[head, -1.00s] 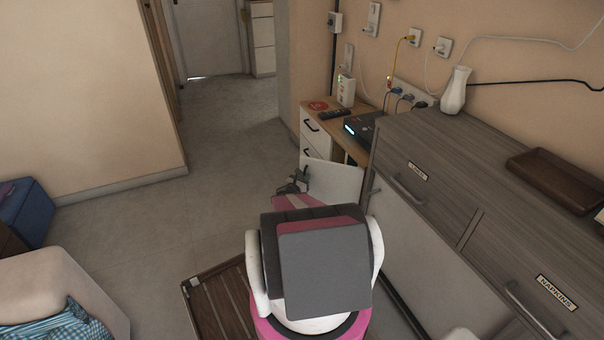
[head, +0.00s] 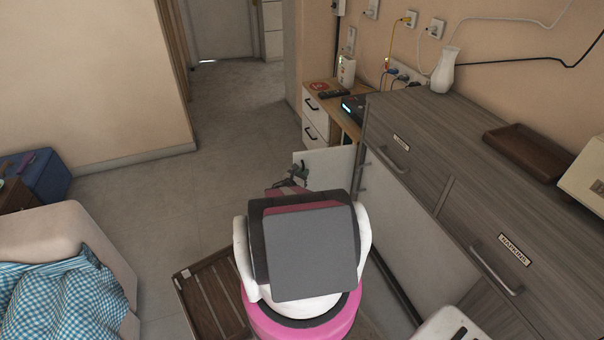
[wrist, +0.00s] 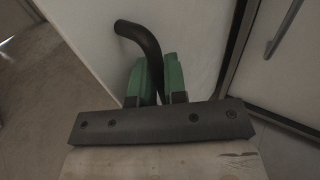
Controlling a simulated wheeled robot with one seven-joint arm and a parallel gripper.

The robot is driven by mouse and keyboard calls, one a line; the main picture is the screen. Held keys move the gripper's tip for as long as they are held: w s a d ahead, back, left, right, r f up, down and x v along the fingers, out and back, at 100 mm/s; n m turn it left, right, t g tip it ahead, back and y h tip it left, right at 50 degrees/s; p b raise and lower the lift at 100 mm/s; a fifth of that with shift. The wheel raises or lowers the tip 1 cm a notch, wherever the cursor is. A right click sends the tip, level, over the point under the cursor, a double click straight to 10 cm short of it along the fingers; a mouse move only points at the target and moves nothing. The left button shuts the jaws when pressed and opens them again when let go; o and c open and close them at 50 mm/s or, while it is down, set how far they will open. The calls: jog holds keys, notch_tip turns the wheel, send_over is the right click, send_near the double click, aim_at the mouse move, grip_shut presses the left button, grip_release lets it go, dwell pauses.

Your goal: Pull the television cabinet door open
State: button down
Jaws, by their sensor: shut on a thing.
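The television cabinet (head: 312,128) has a wood top and white drawers, and stands against the wall in the head view. Its white door (head: 332,166) stands swung out from the front, partly open. My gripper (head: 300,173) is at the door's left, free side, mostly behind my arm. In the wrist view the green fingers of my gripper (wrist: 157,78) are shut on the dark curved door handle (wrist: 140,36). The white door panel (wrist: 195,40) fills the area behind them. The inside of the cabinet is mostly hidden.
A grey wood dresser (head: 440,160) with labelled drawers stands close on the right. A brown slatted wooden piece (head: 215,300) lies on the floor beside my base. A seat with checked cloth (head: 60,300) is at left. Floor is clear ahead-left (head: 170,205).

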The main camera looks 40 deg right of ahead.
jog(key=shift+s+a, duration=0.1)
jog(key=shift+s, duration=0.4)
jog(key=c, duration=1.2)
grip_release()
